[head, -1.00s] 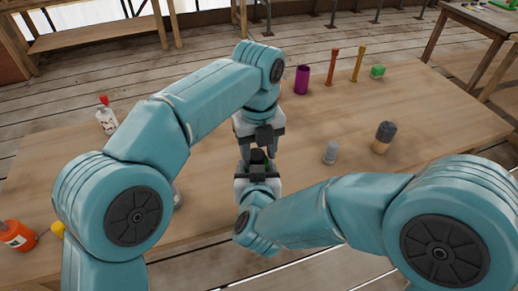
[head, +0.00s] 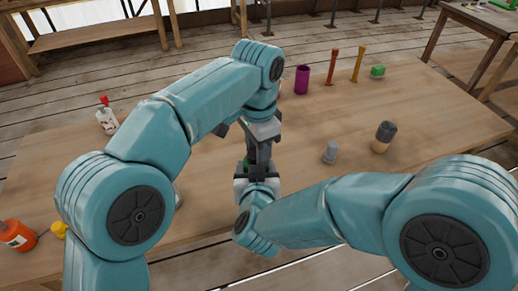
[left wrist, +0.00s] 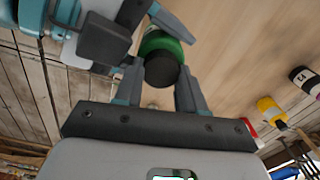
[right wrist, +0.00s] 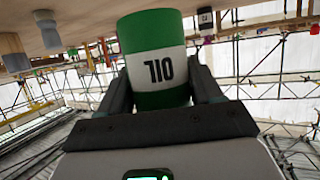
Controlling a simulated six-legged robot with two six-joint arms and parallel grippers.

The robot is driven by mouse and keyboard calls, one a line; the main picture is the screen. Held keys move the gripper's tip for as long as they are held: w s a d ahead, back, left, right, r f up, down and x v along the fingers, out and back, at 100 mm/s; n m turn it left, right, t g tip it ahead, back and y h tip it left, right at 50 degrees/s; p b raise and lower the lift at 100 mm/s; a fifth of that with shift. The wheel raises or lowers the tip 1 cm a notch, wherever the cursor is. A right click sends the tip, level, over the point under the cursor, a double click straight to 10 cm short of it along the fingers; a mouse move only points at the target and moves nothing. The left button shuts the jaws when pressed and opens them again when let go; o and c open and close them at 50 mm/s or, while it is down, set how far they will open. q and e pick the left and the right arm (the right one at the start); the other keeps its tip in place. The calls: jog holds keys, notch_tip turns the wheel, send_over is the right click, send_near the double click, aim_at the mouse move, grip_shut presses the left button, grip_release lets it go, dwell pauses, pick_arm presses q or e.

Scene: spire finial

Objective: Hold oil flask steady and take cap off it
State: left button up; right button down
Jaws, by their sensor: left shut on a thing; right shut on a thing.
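The oil flask (right wrist: 155,48) is green and white with black "OIL" lettering, upside down in the right wrist view. My right gripper (right wrist: 161,92) is shut around its body. In the left wrist view the flask's green part (left wrist: 161,42) shows behind its black cap (left wrist: 161,70). The cap is between the fingers of my left gripper (left wrist: 160,84), shut on it. It seems to sit against the flask; I cannot see a gap. In the head view my left gripper (head: 259,150) is directly above my right gripper (head: 256,178), and they mostly hide the flask.
A red-topped white bottle (head: 106,120) and orange bottle (head: 16,236) are at left. The table's right part is mostly clear.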

pick_arm(q)
jog(key=n, duration=0.5)
jog(key=shift+w, duration=0.15)
pick_arm(e)
jog(key=shift+s+a, duration=0.1)
jog(key=shift+a, duration=0.05)
pick_arm(q)
jog(key=n, duration=0.5)
jog(key=shift+a+r+n, duration=0.1)
jog(key=shift+n, duration=0.2)
jog(key=n, duration=1)
jog(key=shift+s, duration=0.3)
jog(key=shift+r, duration=1)
pick_arm(e)
jog(key=shift+f, duration=0.1)
pick_arm(q)
jog(key=shift+w+a+r, duration=0.1)
jog(key=shift+r, duration=0.05)
